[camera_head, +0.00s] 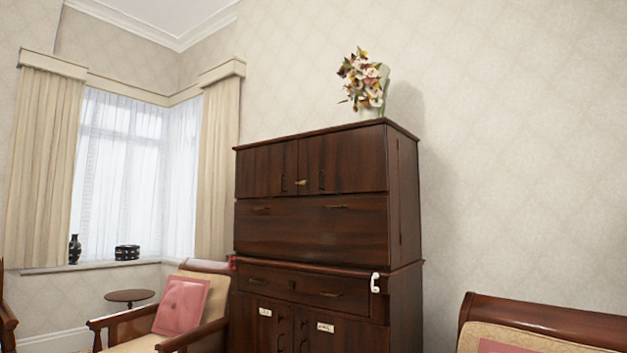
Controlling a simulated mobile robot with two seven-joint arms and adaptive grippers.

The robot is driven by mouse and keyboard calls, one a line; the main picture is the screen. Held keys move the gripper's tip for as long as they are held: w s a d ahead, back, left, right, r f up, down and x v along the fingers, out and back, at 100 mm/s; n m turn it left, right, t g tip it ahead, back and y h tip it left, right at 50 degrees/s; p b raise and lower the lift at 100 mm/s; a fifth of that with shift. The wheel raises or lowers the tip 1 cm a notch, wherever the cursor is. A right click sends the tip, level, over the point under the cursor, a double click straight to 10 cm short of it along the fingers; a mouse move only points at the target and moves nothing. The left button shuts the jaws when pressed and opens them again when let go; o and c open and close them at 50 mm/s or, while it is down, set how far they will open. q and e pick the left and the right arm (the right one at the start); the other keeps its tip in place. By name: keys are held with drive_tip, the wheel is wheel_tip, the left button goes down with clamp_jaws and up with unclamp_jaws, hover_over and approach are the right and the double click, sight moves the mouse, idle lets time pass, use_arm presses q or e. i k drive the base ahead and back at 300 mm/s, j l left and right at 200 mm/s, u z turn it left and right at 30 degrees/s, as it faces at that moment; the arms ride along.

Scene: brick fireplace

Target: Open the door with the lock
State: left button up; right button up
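A tall dark wooden cabinet (310,232) stands against the wall in the middle of the head view. Its upper part has a left door (265,171) and a right door (347,160), both shut, with dark upright handles near their meeting edge. A small brass-coloured piece (301,182), possibly a lock, sits at that edge. Lower doors (337,337) are partly cut off by the bottom of the picture. A white hook-shaped thing (375,283) is at the cabinet's right front edge. Neither of my grippers is in view.
An armchair with a pink cushion (181,305) stands close at the cabinet's left. A wooden-framed seat (540,325) is at the lower right. A small round table (129,296) is below the window. Flowers (363,82) stand on the cabinet.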

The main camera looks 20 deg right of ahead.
sight(351, 161)
drive_tip(key=i+z, duration=0.1)
drive_tip(key=i, duration=3.2)
